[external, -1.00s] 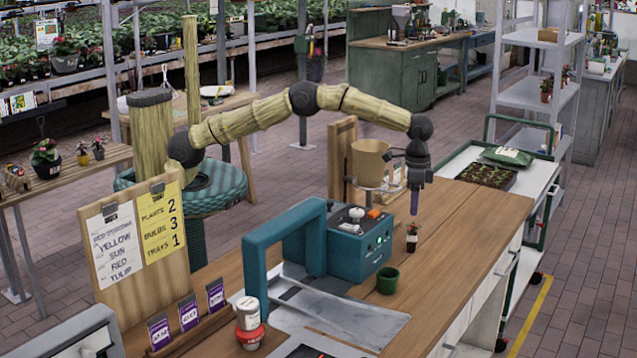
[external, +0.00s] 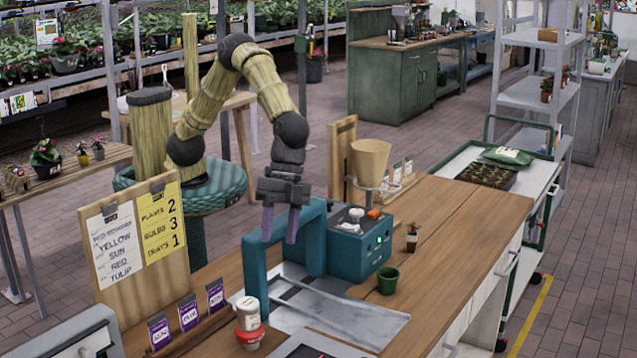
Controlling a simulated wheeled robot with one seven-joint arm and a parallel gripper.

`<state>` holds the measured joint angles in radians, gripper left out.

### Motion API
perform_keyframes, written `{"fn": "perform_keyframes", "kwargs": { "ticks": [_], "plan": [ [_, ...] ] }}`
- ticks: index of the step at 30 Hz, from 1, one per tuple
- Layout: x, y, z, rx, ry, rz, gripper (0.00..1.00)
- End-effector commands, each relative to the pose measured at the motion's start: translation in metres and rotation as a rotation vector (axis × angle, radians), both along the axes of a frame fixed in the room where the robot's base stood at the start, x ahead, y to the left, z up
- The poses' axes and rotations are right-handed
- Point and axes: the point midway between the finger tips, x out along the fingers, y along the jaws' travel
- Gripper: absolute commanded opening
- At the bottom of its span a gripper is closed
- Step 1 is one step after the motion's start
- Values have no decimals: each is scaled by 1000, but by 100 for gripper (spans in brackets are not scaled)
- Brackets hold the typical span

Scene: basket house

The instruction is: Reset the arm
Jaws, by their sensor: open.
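My gripper (external: 280,224) points downward in the external view, with its two purple fingers apart and nothing between them. It hangs at the left part of the teal arch (external: 262,255) of the bench machine; whether it touches the arch I cannot tell. My arm is folded, with its elbow high at the upper left. A small potted plant (external: 412,237) and a green pot (external: 387,280) stand on the wooden workbench (external: 455,235), well to the right of my gripper.
A teal box with buttons (external: 357,245) stands right of the arch. A tan funnel (external: 370,160) is on a stand behind it. A sign board (external: 140,235), small purple packets (external: 188,312) and a red-and-white jar (external: 249,322) are at the left front. The bench's right side is mostly clear.

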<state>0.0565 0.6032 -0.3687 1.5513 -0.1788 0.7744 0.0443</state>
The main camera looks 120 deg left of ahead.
Motion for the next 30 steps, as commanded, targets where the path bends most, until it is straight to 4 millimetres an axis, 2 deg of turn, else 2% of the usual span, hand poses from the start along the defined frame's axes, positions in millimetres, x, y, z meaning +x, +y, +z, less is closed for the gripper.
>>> {"fn": "perform_keyframes", "kwargs": {
  "ticks": [1,6,8,9,11,14,20,21,25,27,30],
  "plan": [
    [-20,-23,5,-12,-7,-37,48],
    [-84,-77,15,-46,-31,-132,48],
    [-107,-87,16,-46,-42,-153,48],
    [-118,-86,15,-39,-48,-160,48],
    [-129,-76,12,-18,-60,-153,48],
    [-136,-37,4,39,-79,-106,48],
    [-149,71,-14,175,-93,39,48],
    [-156,94,-17,202,-92,72,48],
    [-188,166,-28,280,-81,184,48],
    [-209,197,-34,309,-71,236,48],
    [-232,223,-39,335,-60,287,48]
  ]
}}
